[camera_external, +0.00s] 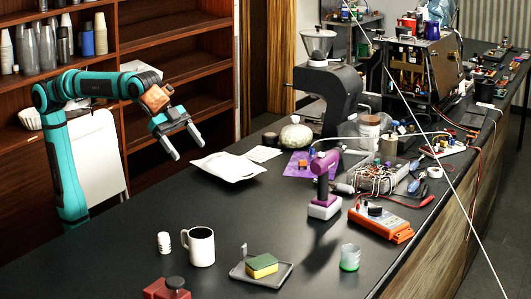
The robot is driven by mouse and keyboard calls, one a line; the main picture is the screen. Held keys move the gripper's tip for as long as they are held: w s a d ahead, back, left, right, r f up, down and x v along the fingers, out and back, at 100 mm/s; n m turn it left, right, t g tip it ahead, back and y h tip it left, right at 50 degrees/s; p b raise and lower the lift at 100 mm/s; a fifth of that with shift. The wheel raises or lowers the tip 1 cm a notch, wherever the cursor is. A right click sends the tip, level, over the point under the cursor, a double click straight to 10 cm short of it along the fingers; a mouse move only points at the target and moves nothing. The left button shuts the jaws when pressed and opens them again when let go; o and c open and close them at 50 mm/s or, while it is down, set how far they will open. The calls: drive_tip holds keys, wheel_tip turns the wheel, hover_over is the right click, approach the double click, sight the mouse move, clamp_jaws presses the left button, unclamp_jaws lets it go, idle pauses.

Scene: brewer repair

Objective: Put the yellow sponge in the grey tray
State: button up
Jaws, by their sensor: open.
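The tray is a shallow square with a low rim, near the front middle of the picture. My gripper (191,147) is open and empty. It hangs above the far left side of the counter, well away from the sponge and the tray, with its fingers pointing down and to the right.
A white mug (201,247) and a small white cup (164,242) stand left of the tray. A green-filled beaker (350,258), a purple drill (323,185) and an orange meter (381,224) stand to the right. A red object (167,289) lies in front.

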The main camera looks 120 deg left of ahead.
drive_tip(key=s+a+f+t, duration=0.1)
drive_tip(key=s+f+t, duration=0.1)
drive_tip(key=s, duration=0.7)
drive_tip(key=s+a+f+n+t, duration=0.1)
drive_tip(key=s+f+t, duration=0.2)
drive_tip(key=s, duration=0.7)
drive_tip(key=s+a+f+n+t, duration=0.1)
drive_tip(key=s+f+t, duration=0.1)
drive_tip(key=s, duration=0.8)
drive_tip(key=shift+f+t+y, duration=0.25)
drive_tip(key=shift+t+y, duration=0.05)
drive_tip(key=shift+t, duration=0.1)
